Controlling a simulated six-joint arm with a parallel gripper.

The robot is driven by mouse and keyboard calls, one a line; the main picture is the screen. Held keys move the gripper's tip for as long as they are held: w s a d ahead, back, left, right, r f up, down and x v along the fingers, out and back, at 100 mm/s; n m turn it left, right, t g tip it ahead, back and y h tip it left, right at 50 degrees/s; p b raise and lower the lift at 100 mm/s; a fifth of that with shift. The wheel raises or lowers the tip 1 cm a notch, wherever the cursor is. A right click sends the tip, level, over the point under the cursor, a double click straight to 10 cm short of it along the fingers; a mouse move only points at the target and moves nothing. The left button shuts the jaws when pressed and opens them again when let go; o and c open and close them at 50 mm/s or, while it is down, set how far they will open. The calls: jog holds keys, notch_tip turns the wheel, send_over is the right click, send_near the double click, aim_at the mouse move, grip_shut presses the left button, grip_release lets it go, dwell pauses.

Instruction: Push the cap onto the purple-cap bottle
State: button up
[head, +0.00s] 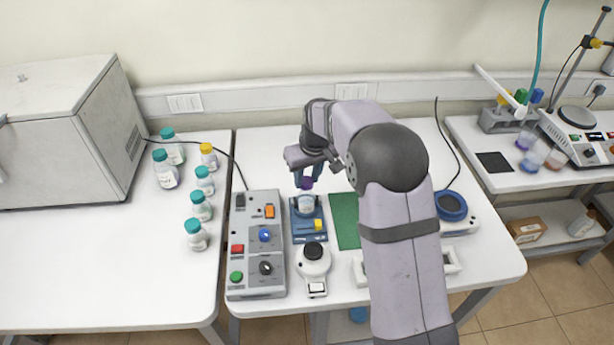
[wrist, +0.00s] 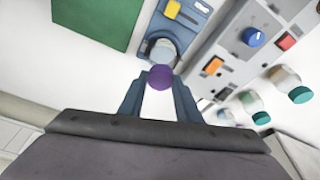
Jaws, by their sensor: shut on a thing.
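My gripper (head: 307,176) is shut on the purple cap (head: 306,184), directly above the bottle. In the wrist view the cap (wrist: 161,77) sits between the two blue-grey fingertips (wrist: 160,90). The bottle (head: 306,203) is clear with a white label and stands upright in the blue holder (head: 308,230). It also shows in the wrist view (wrist: 161,50), just beyond the cap. The cap hides the bottle's mouth there, and I cannot tell whether cap and bottle touch.
A grey control box (head: 256,246) with buttons and knobs stands left of the holder. A green mat (head: 344,220) lies to its right, and a round white device (head: 313,262) stands in front. Several teal-capped bottles (head: 201,206) stand on the left table.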

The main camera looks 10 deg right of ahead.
dwell(0.9)
jog(key=o, duration=1.6)
jog(key=shift+c, duration=0.2)
jog(key=shift+r+p, duration=2.85)
jog(key=shift+r, duration=0.65)
grip_shut()
